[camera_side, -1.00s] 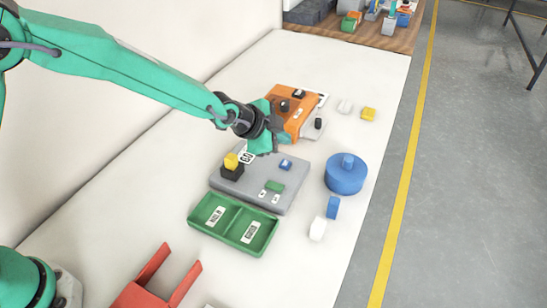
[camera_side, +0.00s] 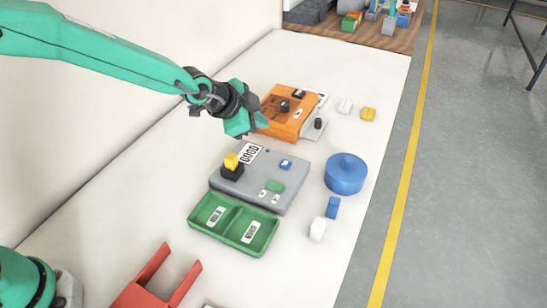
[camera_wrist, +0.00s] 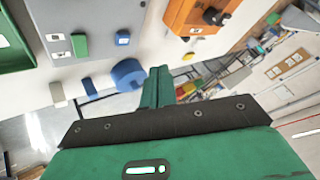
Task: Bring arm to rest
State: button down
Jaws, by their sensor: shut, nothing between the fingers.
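My gripper (camera_side: 245,124) is in the air above the back edge of the grey panel (camera_side: 229,186), just left of the orange machine (camera_side: 279,123). It is shut and empty, touching nothing that I can see. In the wrist view, my gripper (camera_wrist: 157,85) shows its green fingers together, pointing past the blue round part (camera_wrist: 127,73).
The grey panel carries a yellow-topped black block (camera_side: 231,166), plus blue and green buttons. In front are a green two-part tray (camera_side: 233,228) and a red bracket (camera_side: 152,285). The blue round part (camera_side: 345,177) and small blocks lie right. The orange machine stands behind.

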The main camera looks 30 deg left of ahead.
jog(key=s+a+r+n+g+y, duration=0.1)
jog(key=s+a+r+n, duration=0.2)
jog(key=s+a+r, duration=0.3)
jog(key=s+a+r+n+y, duration=0.1)
jog(key=s+a+r+n, duration=0.25)
jog(key=s+a, duration=0.45)
jog(key=s+a+n, duration=0.2)
jog(key=s+a, duration=0.2)
jog(key=s, duration=0.3)
jog(key=s+a+n+g+y, duration=0.1)
jog(key=s+a+n, duration=0.2)
jog(key=s, duration=0.5)
jog(key=shift+s+a+r+n+g, duration=0.2)
jog(key=shift+s+a+n+g, duration=0.15)
jog(key=shift+a, duration=0.15)
